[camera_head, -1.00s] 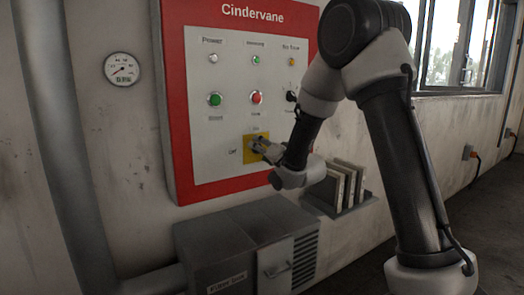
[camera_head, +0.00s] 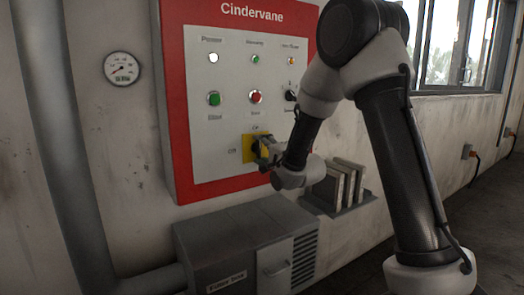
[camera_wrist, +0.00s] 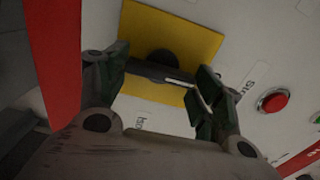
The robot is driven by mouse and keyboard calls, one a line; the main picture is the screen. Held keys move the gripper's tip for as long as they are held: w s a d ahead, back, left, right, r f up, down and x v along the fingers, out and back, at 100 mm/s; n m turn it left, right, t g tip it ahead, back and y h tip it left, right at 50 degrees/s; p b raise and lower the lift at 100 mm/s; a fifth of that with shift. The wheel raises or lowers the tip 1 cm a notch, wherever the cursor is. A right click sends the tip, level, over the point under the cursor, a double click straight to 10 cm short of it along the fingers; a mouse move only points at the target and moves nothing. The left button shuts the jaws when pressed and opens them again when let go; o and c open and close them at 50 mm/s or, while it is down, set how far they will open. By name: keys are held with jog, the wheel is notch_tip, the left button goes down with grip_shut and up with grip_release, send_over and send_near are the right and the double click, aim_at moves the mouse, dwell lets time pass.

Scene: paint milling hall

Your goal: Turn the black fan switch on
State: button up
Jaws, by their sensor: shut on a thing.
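A black rotary switch (camera_head: 255,147) sits on a yellow plate (camera_head: 248,155) low on the red-edged control panel. In the wrist view its black bar handle (camera_wrist: 150,71) crosses the yellow plate (camera_wrist: 208,43), with a white mark toward the end nearer the red button. That places the handle about upright on the panel, its mark toward the upper label. My gripper (camera_head: 265,152) is at this switch; in the wrist view my gripper (camera_wrist: 157,76) is shut on the handle. A smaller black knob (camera_head: 291,96) is higher right on the panel. I cannot read which is labelled fan.
The panel has a bright white lamp (camera_head: 213,58), a green button (camera_head: 214,99) and a red button (camera_head: 256,97). A grey box (camera_head: 235,240) stands below, and a rack of upright plates (camera_head: 343,185) is right of my gripper. A gauge (camera_head: 122,68) hangs left.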

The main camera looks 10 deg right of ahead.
dwell(0.4)
jog(key=o, duration=1)
jog(key=v, duration=0.7)
jog(key=shift+s+d, duration=0.1)
jog(key=shift+s, duration=0.1)
